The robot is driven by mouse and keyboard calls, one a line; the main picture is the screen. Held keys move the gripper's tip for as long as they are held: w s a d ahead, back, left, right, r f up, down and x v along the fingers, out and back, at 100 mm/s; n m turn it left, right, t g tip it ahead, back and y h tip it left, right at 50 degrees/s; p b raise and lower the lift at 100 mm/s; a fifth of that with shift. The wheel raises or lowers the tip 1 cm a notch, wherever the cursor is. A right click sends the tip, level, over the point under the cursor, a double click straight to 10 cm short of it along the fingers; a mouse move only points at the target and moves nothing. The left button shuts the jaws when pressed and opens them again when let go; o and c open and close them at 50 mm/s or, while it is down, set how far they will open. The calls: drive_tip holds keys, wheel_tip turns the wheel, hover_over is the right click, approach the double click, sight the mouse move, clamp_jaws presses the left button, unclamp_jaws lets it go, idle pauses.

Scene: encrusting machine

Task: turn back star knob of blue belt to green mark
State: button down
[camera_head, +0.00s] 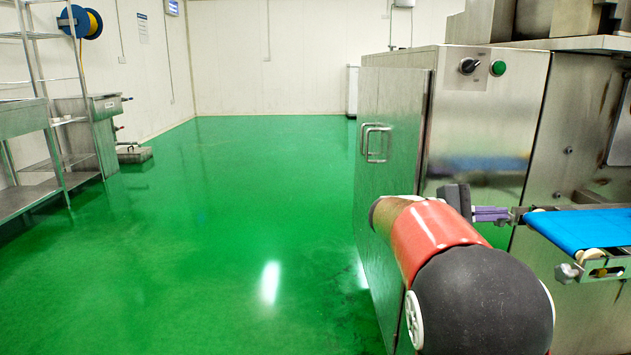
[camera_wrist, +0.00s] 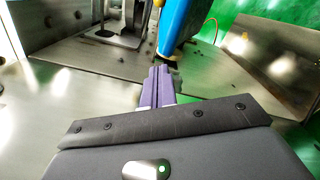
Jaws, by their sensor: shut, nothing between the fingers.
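The blue belt (camera_head: 590,228) runs in from the right edge in the head view; its blue end also shows in the wrist view (camera_wrist: 178,30). A grey lobed star knob (camera_head: 567,273) sits at the near corner of its end bracket. A darker knob (camera_head: 518,215) sits at the far corner. My gripper (camera_head: 505,214) has purple fingers, shut and empty, with the tips right at the far knob. In the wrist view, the fingers (camera_wrist: 160,70) overlap a grey knob part (camera_wrist: 175,80); contact is unclear. I cannot make out a green mark on the bracket for certain.
The steel machine cabinet (camera_head: 485,130) stands behind my arm, with a black switch (camera_head: 469,66) and a green button (camera_head: 498,68). Steel shelving (camera_head: 40,190) stands at the far left. The green floor (camera_head: 230,220) between is clear.

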drive_tip(key=shift+s+f, duration=0.1)
drive_tip(key=shift+f, duration=0.15)
drive_tip(key=shift+s+f+b, duration=0.3)
drive_tip(key=shift+s+f, duration=0.05)
drive_tip(key=shift+f, duration=0.45)
idle(0.4)
drive_tip(key=shift+s, duration=0.25)
drive_tip(key=a, duration=0.6)
drive_tip(key=shift+s+p, duration=0.25)
drive_tip(key=shift+p, duration=0.05)
